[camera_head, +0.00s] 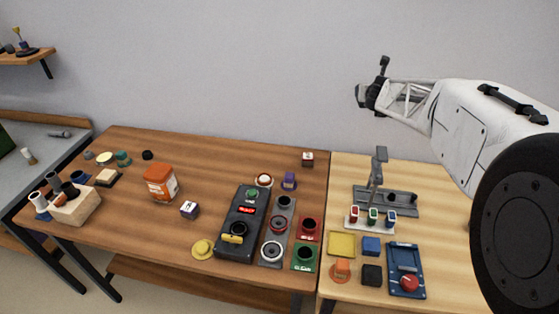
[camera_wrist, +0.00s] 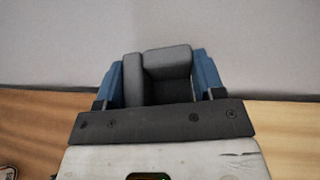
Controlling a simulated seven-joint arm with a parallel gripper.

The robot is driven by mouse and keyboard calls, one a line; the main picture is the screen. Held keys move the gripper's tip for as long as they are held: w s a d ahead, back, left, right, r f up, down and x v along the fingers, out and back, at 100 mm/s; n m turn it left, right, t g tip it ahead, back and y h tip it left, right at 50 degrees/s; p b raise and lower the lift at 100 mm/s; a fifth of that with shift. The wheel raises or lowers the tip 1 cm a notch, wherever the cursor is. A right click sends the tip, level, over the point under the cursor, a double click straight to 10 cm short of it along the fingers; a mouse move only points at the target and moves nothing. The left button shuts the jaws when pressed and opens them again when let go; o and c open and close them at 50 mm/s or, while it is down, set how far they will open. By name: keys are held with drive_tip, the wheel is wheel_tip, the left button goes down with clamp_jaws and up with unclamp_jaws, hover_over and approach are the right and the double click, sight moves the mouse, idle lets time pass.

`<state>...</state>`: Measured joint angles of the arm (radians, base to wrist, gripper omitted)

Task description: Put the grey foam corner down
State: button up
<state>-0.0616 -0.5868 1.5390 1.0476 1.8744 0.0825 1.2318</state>
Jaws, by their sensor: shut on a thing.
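The grey foam corner (camera_wrist: 168,58) is between the two blue fingers of my gripper (camera_wrist: 157,78) in the wrist view. The gripper is shut on it, one finger on each side. The foam's lower part is hidden behind the dark gripper body. In the head view my gripper (camera_head: 370,96) is raised in front of the wall, high above the tables at the right. The foam is too small and dark to make out clearly there.
Below my gripper, the light table (camera_head: 435,195) holds a grey stand (camera_head: 380,165), coloured blocks, a yellow square (camera_head: 341,244) and a blue panel (camera_head: 405,270). The brown table (camera_head: 125,240) holds a control box (camera_head: 242,222) and an orange-lidded jar (camera_head: 160,182), with bare wood between things.

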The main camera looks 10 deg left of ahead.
drive_tip(key=d+m+h, duration=0.1)
drive_tip(key=d, duration=0.1)
drive_tip(key=shift+s+d, duration=0.15)
drive_tip(key=shift+d, duration=0.15)
drive_tip(key=shift+d+f+m+h, duration=0.1)
drive_tip(key=shift+f+m+h, duration=0.55)
drive_tip(key=shift+h, duration=0.25)
drive_tip(key=s+a+f+m+g+h, duration=0.1)
drive_tip(key=a+f, duration=0.3)
drive_tip(key=a, duration=0.6)
drive_tip(key=s+a+f+m+g+h, duration=0.1)
drive_tip(key=a+f+m+h, duration=0.3)
drive_tip(key=a, duration=0.7)
drive_tip(key=s+a+f+m+g+h, duration=0.1)
drive_tip(key=s+a+f+m+h, duration=0.2)
drive_tip(key=a, duration=0.7)
drive_tip(key=shift+a+f+g, duration=0.15)
drive_tip(key=shift+f+g, duration=0.25)
drive_tip(key=shift+f, duration=0.85)
drive_tip(key=shift+s, duration=0.15)
